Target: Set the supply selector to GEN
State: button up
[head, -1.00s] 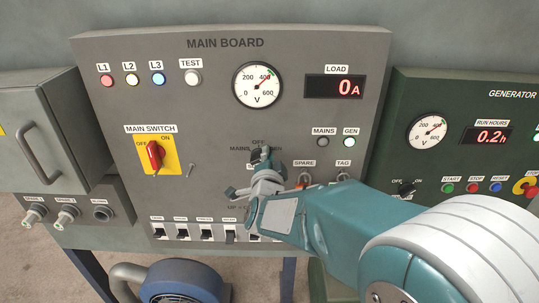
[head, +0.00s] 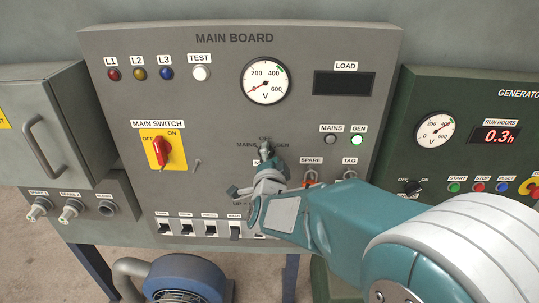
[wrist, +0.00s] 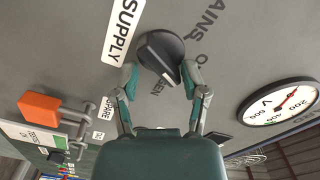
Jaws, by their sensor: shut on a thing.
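The supply selector is a dark rotary knob (wrist: 160,52) on the main board (head: 230,120). In the wrist view it sits between the two fingers of my gripper (wrist: 160,76), which is shut on it. The MAINS, OFF and GEN labels lie around the knob, with the SUPPLY label (wrist: 122,28) beside it. The knob's ridge points towards the gap between the OFF and GEN labels; its exact setting is hard to tell. In the head view my gripper (head: 268,166) partly hides the knob.
The red main switch (head: 161,152) is left of the selector. The voltmeter (head: 265,82) is above. The green generator panel (head: 455,90) stands at right.

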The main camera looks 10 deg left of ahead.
jog(key=v, duration=1.2)
jog(key=shift+a, duration=0.15)
